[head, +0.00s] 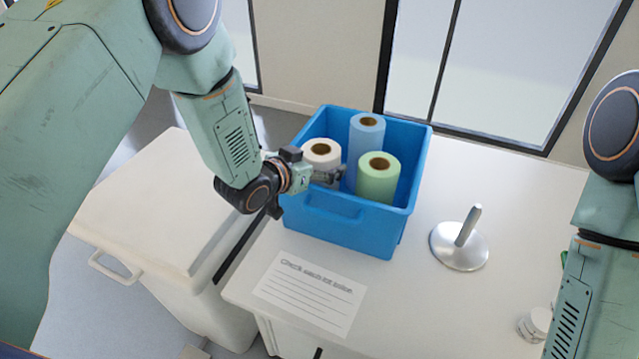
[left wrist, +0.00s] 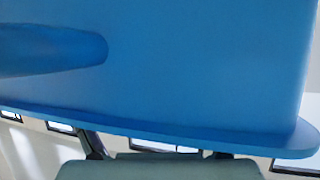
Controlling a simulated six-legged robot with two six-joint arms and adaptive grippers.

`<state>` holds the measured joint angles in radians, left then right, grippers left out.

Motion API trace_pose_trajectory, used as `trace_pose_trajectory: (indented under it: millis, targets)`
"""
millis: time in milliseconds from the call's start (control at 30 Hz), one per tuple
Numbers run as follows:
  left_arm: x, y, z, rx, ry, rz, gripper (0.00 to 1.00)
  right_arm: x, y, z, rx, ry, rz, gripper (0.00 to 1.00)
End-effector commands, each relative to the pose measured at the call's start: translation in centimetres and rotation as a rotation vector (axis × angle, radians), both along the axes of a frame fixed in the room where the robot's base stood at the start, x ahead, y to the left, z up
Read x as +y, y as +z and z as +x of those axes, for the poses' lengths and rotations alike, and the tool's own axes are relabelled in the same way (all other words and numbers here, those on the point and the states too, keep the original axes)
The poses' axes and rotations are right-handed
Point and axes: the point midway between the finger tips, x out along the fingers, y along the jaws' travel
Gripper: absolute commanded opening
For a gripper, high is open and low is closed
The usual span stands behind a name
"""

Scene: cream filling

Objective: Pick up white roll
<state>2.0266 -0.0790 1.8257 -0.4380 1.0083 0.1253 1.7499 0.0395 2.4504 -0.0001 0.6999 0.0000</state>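The white roll (head: 321,151) stands upright in the left part of a blue crate (head: 338,222) in the head view. A blue roll (head: 366,135) stands behind it to the right, and a green roll (head: 378,178) stands in front to the right. My left gripper (head: 338,174) reaches over the crate's left side, its fingers beside the white roll's front right. Whether the fingers touch or close on the roll cannot be made out. My right gripper is out of frame.
A metal stand (head: 460,245) with an upright rod is right of the crate. A paper sheet (head: 310,292) with printed lines lies in front. A small white object (head: 535,324) sits near the right arm. The table between the crate and the stand is clear.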

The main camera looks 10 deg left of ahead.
Motion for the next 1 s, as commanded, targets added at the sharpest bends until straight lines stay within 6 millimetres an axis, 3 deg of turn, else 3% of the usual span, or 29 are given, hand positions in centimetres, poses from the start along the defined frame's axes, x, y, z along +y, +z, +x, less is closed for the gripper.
trace_pose_trajectory:
  millis: [767,1000]
  targets:
    - [0.03,-0.02,0.04,0.000,0.000,0.000,0.18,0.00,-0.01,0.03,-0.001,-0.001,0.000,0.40]
    - [0.04,0.12,0.08,-0.001,0.000,0.000,0.16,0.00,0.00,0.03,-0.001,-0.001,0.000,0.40]
